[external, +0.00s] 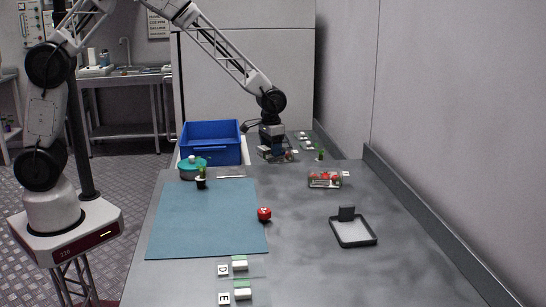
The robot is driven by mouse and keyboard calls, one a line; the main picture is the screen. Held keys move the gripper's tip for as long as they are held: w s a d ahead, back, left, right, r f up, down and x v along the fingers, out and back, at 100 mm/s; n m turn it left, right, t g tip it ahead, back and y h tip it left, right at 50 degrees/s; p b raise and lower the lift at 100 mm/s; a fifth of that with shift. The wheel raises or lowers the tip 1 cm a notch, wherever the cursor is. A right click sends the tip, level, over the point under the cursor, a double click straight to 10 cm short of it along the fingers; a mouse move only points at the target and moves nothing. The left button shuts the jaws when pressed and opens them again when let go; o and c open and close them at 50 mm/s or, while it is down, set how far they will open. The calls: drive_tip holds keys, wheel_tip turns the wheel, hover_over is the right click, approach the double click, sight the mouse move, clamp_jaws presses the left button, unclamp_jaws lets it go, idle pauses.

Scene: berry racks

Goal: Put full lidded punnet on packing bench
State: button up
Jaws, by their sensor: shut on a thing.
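My gripper (271,146) is at the far end of the grey bench (300,240), pointing down, just right of the blue crate. It is shut on a clear punnet (278,154) that shows dark and reddish contents. The fingers hide part of it, and I cannot tell whether its lid is on or whether it touches the surface below. Another clear punnet (325,180) with red berries stands on the bench, nearer and to the right, apart from my gripper.
A blue crate (211,157), a teal-lidded pot (192,174) and small plants are at the back. A teal mat (207,220) covers the left side, with a red item (264,214) at its edge. A black-rimmed tray (353,242) stands right. Labelled holders (240,265) are in front.

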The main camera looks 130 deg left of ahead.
drive_tip(key=shift+r, duration=2.6)
drive_tip(key=shift+d, duration=0.1)
drive_tip(key=w+d+r+m, duration=0.1)
drive_tip(key=w+d, duration=0.2)
drive_tip(key=w, duration=0.1)
drive_tip(key=w+d+r+m, duration=0.1)
drive_tip(key=w+d, duration=0.2)
drive_tip(key=w, duration=0.2)
drive_tip(key=w+d+r+m, duration=0.1)
drive_tip(key=w+d, duration=0.3)
drive_tip(key=shift+w+d, duration=0.1)
drive_tip(key=shift+w, duration=0.05)
drive_tip(key=w+d+r+m, duration=0.2)
drive_tip(key=w+d, duration=0.4)
drive_tip(key=d, duration=0.2)
drive_tip(key=w+d+r+m, duration=0.2)
drive_tip(key=w+d, duration=0.5)
drive_tip(key=d, duration=0.1)
drive_tip(key=w+d+r+m, duration=0.2)
drive_tip(key=w+d, duration=0.1)
drive_tip(key=d, duration=0.9)
drive_tip(key=w+d+r+m, duration=0.2)
drive_tip(key=w+d, duration=0.2)
drive_tip(key=d, duration=0.9)
drive_tip(key=w+d+r+m, duration=0.2)
drive_tip(key=w+d+r, duration=0.1)
drive_tip(key=d, duration=0.9)
drive_tip(key=shift+w+d+m, duration=0.3)
drive_tip(key=shift+w+d, duration=0.1)
drive_tip(key=shift+w, duration=0.15)
